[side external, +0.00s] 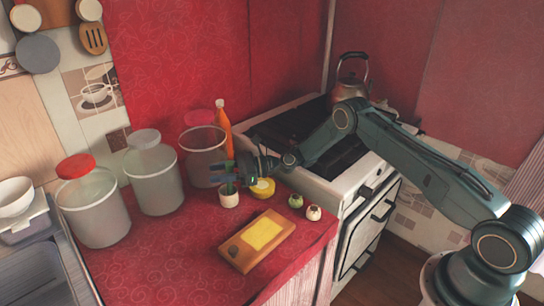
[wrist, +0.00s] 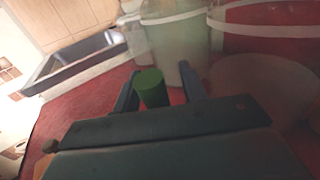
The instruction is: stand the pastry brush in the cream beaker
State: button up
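The cream beaker (side external: 229,200) stands on the red counter below my gripper in the side view. The pastry brush shows as a green handle (wrist: 152,90) between my fingers in the wrist view. In the side view, green shows at my fingers and at the beaker's mouth, so the brush appears upright with its lower part in the beaker. My gripper (side external: 221,172) reaches level around the handle just above the rim. In the wrist view a gap shows between the handle and the right finger, so the gripper looks open. The brush's lower end is hidden.
Large jars (side external: 94,210), (side external: 153,178) and (side external: 204,155) and an orange bottle (side external: 223,120) stand behind and left. A yellow item (side external: 263,188) sits close right of the beaker. A board (side external: 240,254) lies in front; two small round items (side external: 296,201), (side external: 314,213) stand right.

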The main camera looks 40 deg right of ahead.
jog(key=shift+r, duration=0.1)
notch_tip(320, 180, up, 20)
dwell(1.0)
dwell(1.0)
jog(key=s+r+n+g+h, duration=0.1)
jog(key=s+r+n+h, duration=0.35)
jog(key=s+n, duration=0.45)
jog(key=s+r+n+g+h, duration=0.1)
jog(key=s+r+n+h, duration=0.4)
jog(key=s, duration=0.5)
jog(key=s+d+f+n+h, duration=0.1)
jog(key=s+d+n, duration=0.2)
jog(key=s, duration=0.6)
jog(key=s+d+f+n+g+h, duration=0.1)
jog(key=s+d+f+n+h, duration=0.1)
jog(key=s, duration=0.7)
jog(key=s+d+f+n+g+h, duration=0.1)
jog(key=s+d+n, duration=0.3)
jog(key=s, duration=0.5)
jog(key=shift+d+f+n+h, duration=0.25)
jog(key=shift+f+n+h, duration=0.25)
jog(key=shift+n, duration=0.4)
